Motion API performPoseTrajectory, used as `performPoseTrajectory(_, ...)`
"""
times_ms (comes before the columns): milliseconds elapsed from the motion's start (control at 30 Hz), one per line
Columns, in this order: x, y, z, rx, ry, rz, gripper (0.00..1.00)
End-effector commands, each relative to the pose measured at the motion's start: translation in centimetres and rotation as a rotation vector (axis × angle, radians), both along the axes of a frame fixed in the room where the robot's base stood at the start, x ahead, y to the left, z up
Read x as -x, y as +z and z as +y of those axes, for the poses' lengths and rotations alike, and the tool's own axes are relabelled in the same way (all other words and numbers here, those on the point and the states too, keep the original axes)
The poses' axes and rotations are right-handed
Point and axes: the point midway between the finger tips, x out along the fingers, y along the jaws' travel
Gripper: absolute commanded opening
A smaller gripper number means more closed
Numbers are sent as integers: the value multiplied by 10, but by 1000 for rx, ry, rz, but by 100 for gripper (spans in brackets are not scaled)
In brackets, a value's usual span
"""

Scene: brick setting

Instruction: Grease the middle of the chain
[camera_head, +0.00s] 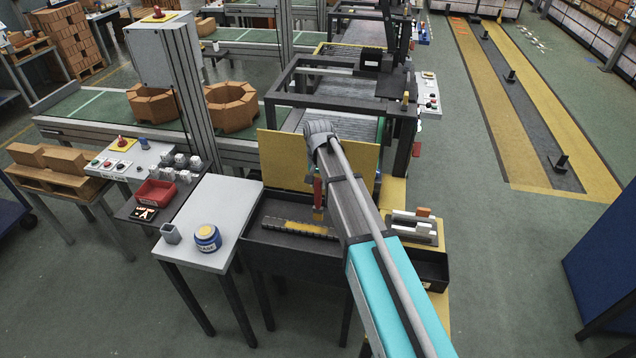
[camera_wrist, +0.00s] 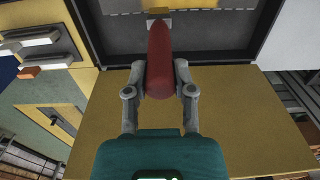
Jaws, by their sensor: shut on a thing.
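My gripper (camera_wrist: 160,80) is shut on the red handle of a brush (camera_wrist: 160,58). In the head view the brush (camera_head: 318,192) hangs upright with its yellowish bristles down, over or at the chain (camera_head: 274,224). I cannot tell whether the bristles touch it. The chain lies across a dark tray (camera_head: 257,240); its left end is grey and yellow colour shows along its middle and right part. The chain's right end is partly hidden by my arm. A blue tin with a yellow top (camera_head: 207,238) stands on the white side table.
A grey cup (camera_head: 170,233) stands beside the tin on the white table (camera_head: 222,205). A yellow panel (camera_head: 283,160) rises behind the tray. A red bin (camera_head: 156,192) is at left. A rack with white and orange-ended pieces (camera_head: 412,228) is to the right of my arm.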

Motion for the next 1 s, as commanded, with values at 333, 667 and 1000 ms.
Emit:
performPoseTrajectory(333, 0, 1, 0, 0, 0, 0, 0)
performPoseTrajectory(667, 0, 17, 0, 0, 0, 0, 0)
performPoseTrajectory(1000, 0, 32, 0, 0, 0, 0, 0)
